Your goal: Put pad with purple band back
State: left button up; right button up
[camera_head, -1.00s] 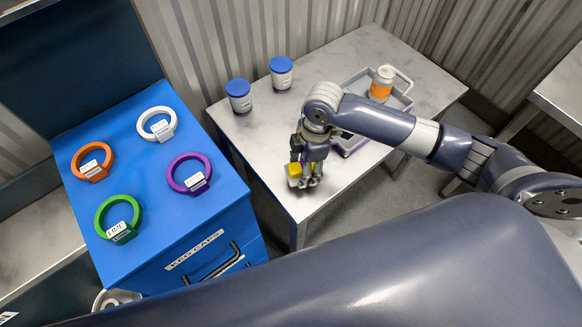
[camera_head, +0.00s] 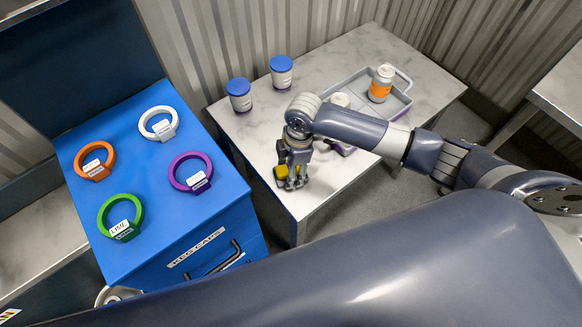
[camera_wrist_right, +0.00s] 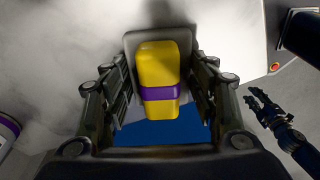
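The yellow pad with the purple band (camera_wrist_right: 163,95) is between the fingers of my right gripper (camera_wrist_right: 163,100) in the right wrist view. The fingers sit close on both sides of it. In the head view, the right gripper (camera_head: 292,180) hangs over the front left part of the marble-topped table (camera_head: 330,200), with the yellow pad (camera_head: 266,180) at its fingertips. A purple ring (camera_head: 190,172) lies on the blue cabinet top to the left. My left gripper (camera_wrist_right: 275,105) shows in the right wrist view, fingers apart and empty; it is outside the head view.
The blue cabinet (camera_head: 130,245) also carries white (camera_head: 158,124), orange (camera_head: 94,161) and green (camera_head: 121,217) rings. Two blue-lidded jars (camera_head: 240,96) (camera_head: 281,73) stand at the table's back. A grey tray (camera_head: 405,103) holds an orange-banded can (camera_head: 381,84).

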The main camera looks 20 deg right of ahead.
jog(key=o, duration=0.3)
jog(key=shift+o, duration=0.2)
notch_tip(320, 180, up, 12)
jog(key=d, duration=0.1)
jog(key=shift+d, duration=0.25)
dwell(0.5)
